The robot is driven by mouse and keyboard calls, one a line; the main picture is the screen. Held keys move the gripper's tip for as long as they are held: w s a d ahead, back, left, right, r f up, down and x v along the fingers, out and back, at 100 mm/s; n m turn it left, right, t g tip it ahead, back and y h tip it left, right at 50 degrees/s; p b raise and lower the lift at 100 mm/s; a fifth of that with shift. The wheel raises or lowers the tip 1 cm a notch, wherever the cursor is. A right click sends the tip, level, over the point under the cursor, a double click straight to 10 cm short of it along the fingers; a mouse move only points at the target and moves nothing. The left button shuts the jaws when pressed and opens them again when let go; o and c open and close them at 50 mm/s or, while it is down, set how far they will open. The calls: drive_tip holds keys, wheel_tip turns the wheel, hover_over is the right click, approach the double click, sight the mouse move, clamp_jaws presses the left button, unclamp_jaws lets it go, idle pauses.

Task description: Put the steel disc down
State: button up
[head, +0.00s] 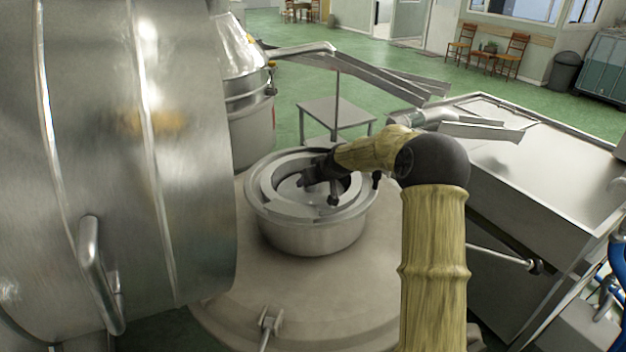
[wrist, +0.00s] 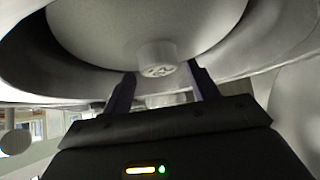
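The steel disc, a smooth pale round plate with a short knob at its middle, fills the top of the wrist view (wrist: 95,28). In the head view the disc (head: 289,188) shows partly inside the round steel bowl (head: 310,238), below my gripper (head: 322,190). In the wrist view the two dark fingers of my gripper (wrist: 163,72) stand apart, one on each side of the knob (wrist: 157,57). A gap shows between the knob and the right finger; the left fingertip is very close to it. My arm hides part of the bowl's right side.
A large steel drum (head: 130,150) stands close on the left. A steel spout (head: 350,68) reaches over behind the bowl. A small grey table (head: 335,112) is behind, and a broad steel trough (head: 540,170) lies to the right. Green floor (head: 390,70) is open farther back.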

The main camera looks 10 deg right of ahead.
drive_tip(key=shift+r, duration=0.1)
drive_tip(key=shift+r+p, duration=0.75)
drive_tip(key=shift+p, duration=0.1)
drive_tip(key=shift+s+d+b, duration=0.15)
drive_tip(key=shift+s+b, duration=0.05)
drive_tip(key=shift+b, duration=0.35)
drive_tip(key=b+v, duration=0.4)
drive_tip(key=v, duration=0.7)
drive_tip(key=shift+r, duration=0.15)
drive_tip(key=shift+s, duration=0.2)
drive_tip(key=shift+w, duration=0.1)
